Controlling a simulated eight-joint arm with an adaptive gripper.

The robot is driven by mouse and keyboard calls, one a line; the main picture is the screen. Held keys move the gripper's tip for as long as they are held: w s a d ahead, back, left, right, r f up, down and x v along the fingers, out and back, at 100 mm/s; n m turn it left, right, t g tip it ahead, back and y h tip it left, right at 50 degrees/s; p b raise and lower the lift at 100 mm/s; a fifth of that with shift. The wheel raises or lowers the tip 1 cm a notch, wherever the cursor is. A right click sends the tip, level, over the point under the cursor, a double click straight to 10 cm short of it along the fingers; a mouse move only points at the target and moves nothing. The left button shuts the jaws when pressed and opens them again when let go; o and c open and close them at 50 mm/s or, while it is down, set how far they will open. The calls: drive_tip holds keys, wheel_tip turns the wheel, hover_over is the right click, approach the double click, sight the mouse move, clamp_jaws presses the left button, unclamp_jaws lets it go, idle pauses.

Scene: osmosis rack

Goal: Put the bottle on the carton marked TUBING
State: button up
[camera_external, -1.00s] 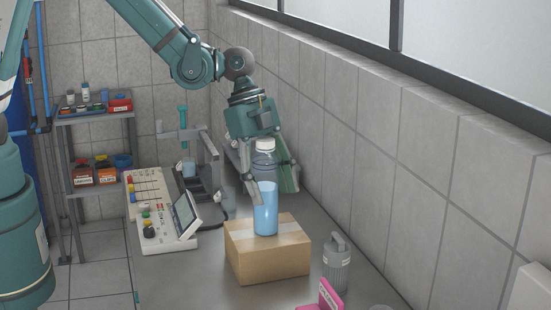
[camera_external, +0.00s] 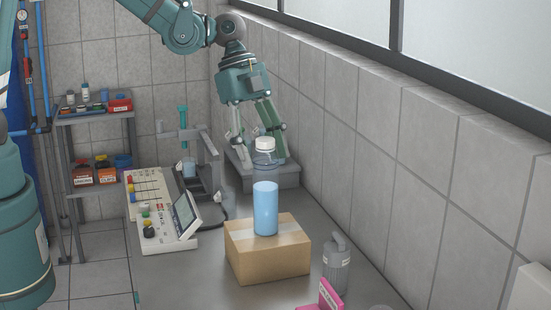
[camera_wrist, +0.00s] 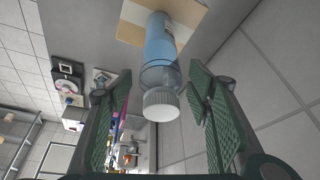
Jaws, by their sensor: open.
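The bottle (camera_external: 265,208) is clear with blue liquid and a white cap. It stands upright on top of the brown carton (camera_external: 268,262), which has a pale tape strip; I cannot read any marking on it. In the wrist view the bottle (camera_wrist: 160,50) lies ahead with its cap between and beyond my fingers, and the carton (camera_wrist: 132,33) shows behind it.
A grey lidded container (camera_external: 337,268) and a pink item (camera_external: 328,296) stand right of the carton. A control box with a screen (camera_external: 165,215) is to the left. A grey step-like block (camera_external: 280,178) lies behind, near the tiled wall. A shelf rack (camera_external: 98,150) stands at far left.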

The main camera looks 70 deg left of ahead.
drive_tip(key=shift+v, duration=1.95)
drive_tip(key=s+a+r+n+t+y, duration=0.25)
drive_tip(key=s+a+r+n, duration=0.45)
drive_tip(key=s+a, duration=0.6)
drive_tip(key=s+a+n+t+y, duration=0.1)
drive_tip(key=s+a+n+t, duration=0.1)
drive_tip(key=s+a+n, duration=0.4)
drive_tip(key=s+a, duration=0.5)
drive_tip(key=s, duration=0.4)
drive_tip(key=shift+s+a+r+n+t+y, duration=0.25)
drive_tip(key=shift+s+a+n+t+y, duration=0.05)
drive_tip(key=shift+s+a+t+y, duration=0.1)
